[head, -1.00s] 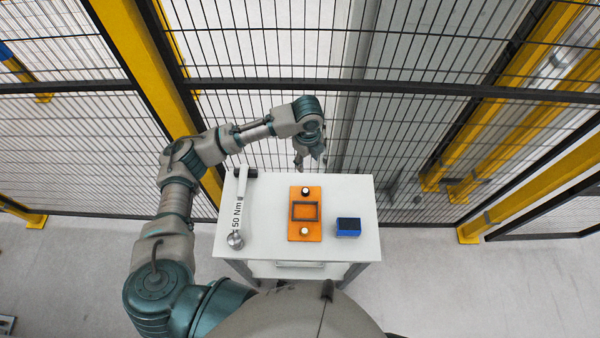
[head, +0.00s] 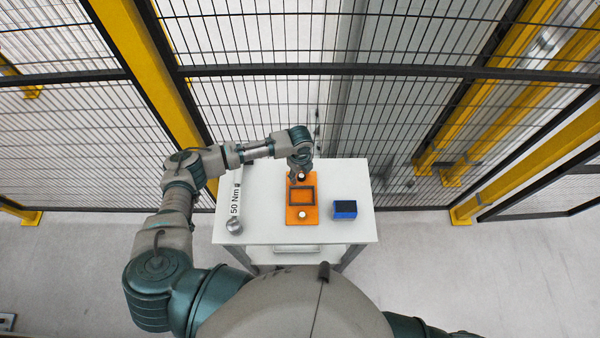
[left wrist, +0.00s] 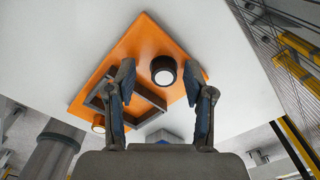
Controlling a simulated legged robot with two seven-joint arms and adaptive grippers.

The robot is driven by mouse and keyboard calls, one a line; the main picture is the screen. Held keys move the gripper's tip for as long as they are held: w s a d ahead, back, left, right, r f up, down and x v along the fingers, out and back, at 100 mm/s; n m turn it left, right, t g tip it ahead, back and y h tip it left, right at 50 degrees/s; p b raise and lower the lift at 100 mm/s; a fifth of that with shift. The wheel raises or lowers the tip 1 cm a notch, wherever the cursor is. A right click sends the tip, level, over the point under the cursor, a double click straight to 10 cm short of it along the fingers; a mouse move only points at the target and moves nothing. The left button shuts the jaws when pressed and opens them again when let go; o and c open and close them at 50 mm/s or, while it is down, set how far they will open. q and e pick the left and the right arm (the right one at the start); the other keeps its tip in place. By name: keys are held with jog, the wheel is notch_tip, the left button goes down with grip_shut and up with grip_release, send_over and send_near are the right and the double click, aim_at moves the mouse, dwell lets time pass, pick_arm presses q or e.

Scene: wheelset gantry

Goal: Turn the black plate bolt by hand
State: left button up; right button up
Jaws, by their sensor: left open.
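The orange plate (head: 313,215) lies on the white table, with a dark square frame (head: 302,195) on its middle. The black bolt (head: 302,178) stands upright at the plate's far end, with a pale top, and is partly hidden by my left gripper (head: 299,172). In the left wrist view the black bolt (left wrist: 163,70) shows between the two fingertips of my left gripper (left wrist: 159,77), with a gap on each side. That gripper is open and holds nothing. A second, brass-coloured bolt (head: 302,214) stands at the plate's near end. My right gripper is not in view.
The white table (head: 265,220) also bears a torque wrench marked 50 Nm (head: 234,207) on the left and a blue box with a dark top (head: 345,210) on the right. Mesh fencing with yellow posts (head: 150,75) stands behind the table.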

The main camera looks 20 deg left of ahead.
pick_arm(q)
jog(key=shift+f, duration=0.25)
jog(key=shift+w, duration=0.1)
jog(key=shift+d, duration=0.4)
jog(key=shift+c, duration=0.3)
jog(key=shift+d+r, duration=0.15)
grip_shut()
jog(key=shift+a, duration=0.2)
jog(key=shift+a+r+n+p, duration=0.15)
jog(key=shift+n+p, duration=0.35)
jog(key=shift+p, duration=0.5)
jog(key=shift+w, duration=0.1)
jog(key=shift+c, duration=0.7)
grip_release()
jog(key=shift+o, duration=1)
jog(key=shift+f, duration=0.2)
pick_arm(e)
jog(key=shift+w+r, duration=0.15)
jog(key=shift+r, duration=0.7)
